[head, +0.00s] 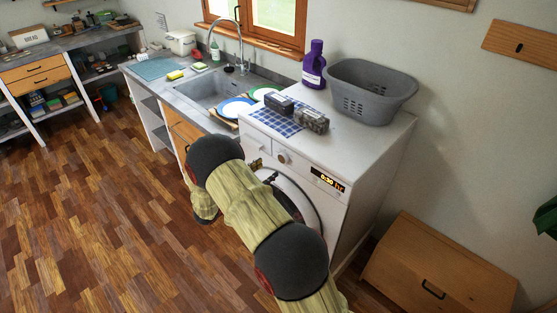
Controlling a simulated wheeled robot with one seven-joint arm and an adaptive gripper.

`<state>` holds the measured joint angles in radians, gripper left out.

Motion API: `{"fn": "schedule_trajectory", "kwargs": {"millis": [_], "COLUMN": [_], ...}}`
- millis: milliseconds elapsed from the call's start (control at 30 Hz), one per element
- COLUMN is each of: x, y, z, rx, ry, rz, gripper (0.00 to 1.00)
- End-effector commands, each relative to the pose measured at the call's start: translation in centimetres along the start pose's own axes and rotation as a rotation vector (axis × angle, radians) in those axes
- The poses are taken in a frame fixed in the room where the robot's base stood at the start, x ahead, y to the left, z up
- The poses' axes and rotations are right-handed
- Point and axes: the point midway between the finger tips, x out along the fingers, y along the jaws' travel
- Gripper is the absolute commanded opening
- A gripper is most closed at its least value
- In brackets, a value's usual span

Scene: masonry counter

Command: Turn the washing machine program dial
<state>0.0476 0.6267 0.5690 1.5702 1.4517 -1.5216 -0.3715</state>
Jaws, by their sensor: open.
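The white washing machine (372,150) stands at the end of the counter, its front facing lower left. Its round pale program dial (283,157) is on the upper front panel, left of the lit display (328,180). The way the dial points is too small to read. My arm crosses in front of the machine and hides part of the round door (307,200). A small dark and brass-coloured part of what looks like my gripper (256,164) shows past the arm, left of the dial and apart from it. Most of the gripper is hidden; nothing is seen held in it.
On the machine's top are a grey basket (372,92), a purple bottle (314,64), two dark boxes (311,121) and a checked cloth (262,116). A sink counter (185,90) adjoins at left. A wooden chest (440,265) stands at right. The floor at left is clear.

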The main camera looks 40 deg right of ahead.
Motion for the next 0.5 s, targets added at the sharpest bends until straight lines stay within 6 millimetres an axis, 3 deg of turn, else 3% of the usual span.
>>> {"fn": "schedule_trajectory", "kwargs": {"millis": [500], "x": [6.8], "y": [0.2], "z": [0.1], "rx": [-0.001], "ry": [0.003], "rz": [0.006], "gripper": [0.57]}}
